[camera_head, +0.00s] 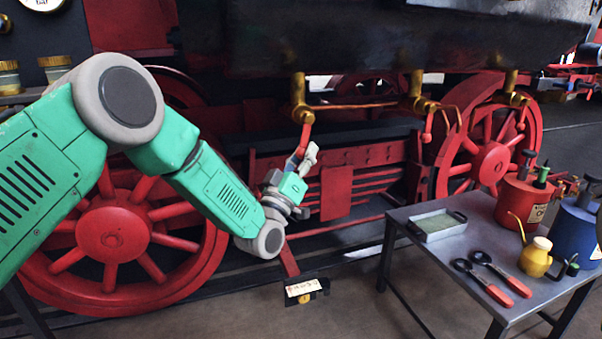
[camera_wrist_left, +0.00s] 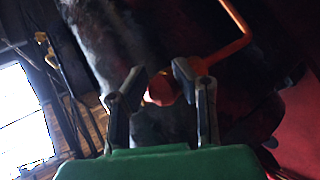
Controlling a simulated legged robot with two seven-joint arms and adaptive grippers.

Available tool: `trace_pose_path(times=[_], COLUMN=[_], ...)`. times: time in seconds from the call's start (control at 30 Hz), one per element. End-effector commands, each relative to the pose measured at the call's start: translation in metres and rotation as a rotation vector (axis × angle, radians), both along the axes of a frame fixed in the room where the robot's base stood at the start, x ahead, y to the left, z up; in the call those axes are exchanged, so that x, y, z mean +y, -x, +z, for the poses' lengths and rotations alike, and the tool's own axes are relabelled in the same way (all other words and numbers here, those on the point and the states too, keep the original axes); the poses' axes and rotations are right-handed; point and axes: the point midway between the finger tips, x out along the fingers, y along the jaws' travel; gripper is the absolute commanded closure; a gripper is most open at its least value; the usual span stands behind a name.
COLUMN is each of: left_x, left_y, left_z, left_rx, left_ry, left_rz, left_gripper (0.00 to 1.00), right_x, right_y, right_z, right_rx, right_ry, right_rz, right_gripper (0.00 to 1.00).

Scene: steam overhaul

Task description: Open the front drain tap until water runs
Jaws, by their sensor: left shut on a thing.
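Several brass drain taps with red levers hang under the dark cylinder of the red and black engine. The nearest tap (camera_head: 299,97) is at the left of them, and its red lever (camera_head: 305,134) points down, slightly tilted. My left gripper (camera_head: 303,156) is at the lower end of this lever. In the left wrist view, the two fingers of my left gripper (camera_wrist_left: 158,88) are closed around the red knob of the lever (camera_wrist_left: 162,89). A second tap (camera_head: 418,100) and a third tap (camera_head: 512,90) are further right, with nothing touching them. My right gripper is out of view.
A grey table (camera_head: 459,263) stands at the right. It holds a tray (camera_head: 438,226), red-handled tools (camera_head: 490,279), a yellow oil can (camera_head: 536,258), a red can (camera_head: 519,203) and a blue can (camera_head: 572,232). A small label sign (camera_head: 304,288) stands below the gripper. Red wheels flank the taps.

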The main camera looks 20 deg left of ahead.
Motion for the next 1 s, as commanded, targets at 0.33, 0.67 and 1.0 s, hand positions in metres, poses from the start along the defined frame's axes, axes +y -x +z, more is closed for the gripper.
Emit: trace_pose_path(times=[0.33, 0.67, 1.0], left_x=[-0.006, -0.009, -0.010], left_y=[-0.006, -0.005, -0.005], left_z=[-0.003, 0.000, 0.001], left_rx=[-0.070, -0.075, -0.076], left_ry=[0.111, 0.112, 0.110], left_rz=[0.005, 0.002, 0.000], left_gripper=[1.00, 1.00, 1.00], right_x=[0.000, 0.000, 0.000], right_y=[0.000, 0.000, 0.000], right_z=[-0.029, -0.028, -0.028], right_rx=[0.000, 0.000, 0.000], right_ry=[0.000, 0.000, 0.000], right_rz=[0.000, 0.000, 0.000], right_gripper=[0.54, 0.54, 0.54])
